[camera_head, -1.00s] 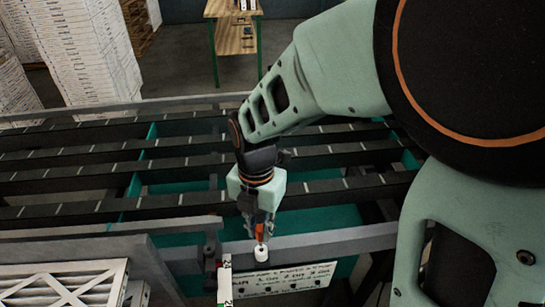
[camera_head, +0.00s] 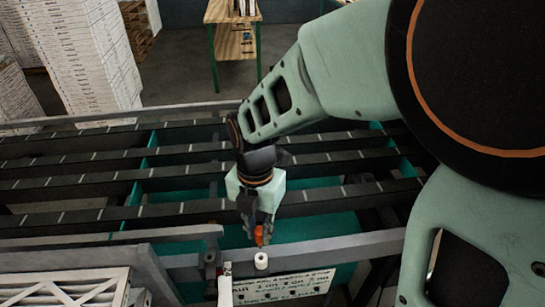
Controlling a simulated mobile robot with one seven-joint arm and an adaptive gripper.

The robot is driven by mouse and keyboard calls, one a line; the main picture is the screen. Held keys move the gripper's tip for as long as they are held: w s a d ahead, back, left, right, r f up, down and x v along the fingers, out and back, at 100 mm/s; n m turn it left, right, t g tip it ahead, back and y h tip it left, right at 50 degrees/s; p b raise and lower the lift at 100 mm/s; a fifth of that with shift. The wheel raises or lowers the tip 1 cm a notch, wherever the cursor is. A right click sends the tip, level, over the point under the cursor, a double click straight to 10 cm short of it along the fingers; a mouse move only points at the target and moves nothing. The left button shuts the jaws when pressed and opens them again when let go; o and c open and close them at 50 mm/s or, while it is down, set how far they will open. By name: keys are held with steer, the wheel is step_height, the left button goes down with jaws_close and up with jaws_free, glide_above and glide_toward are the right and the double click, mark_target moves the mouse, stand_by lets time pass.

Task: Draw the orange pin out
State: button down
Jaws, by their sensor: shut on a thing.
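The orange pin (camera_head: 259,237) is a small orange piece at the tips of my gripper (camera_head: 259,230). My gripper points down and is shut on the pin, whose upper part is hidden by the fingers. Just below it is a short white cylinder (camera_head: 261,262) with a dark hole in its top, on the near side of a grey rail. The pin's orange part shows above the cylinder. I cannot tell whether its lower end is clear of the hole.
A white printed panel (camera_head: 283,287) hangs right of and below the cylinder. A grey rail (camera_head: 320,250) runs close behind the cylinder. Dark slatted conveyor bars (camera_head: 90,185) lie beyond. A white-framed filter (camera_head: 62,291) is at lower left, and stacked boxes (camera_head: 75,55) stand behind.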

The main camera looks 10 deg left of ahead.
mark_target(259, 230)
steer(key=shift+r, duration=3.75)
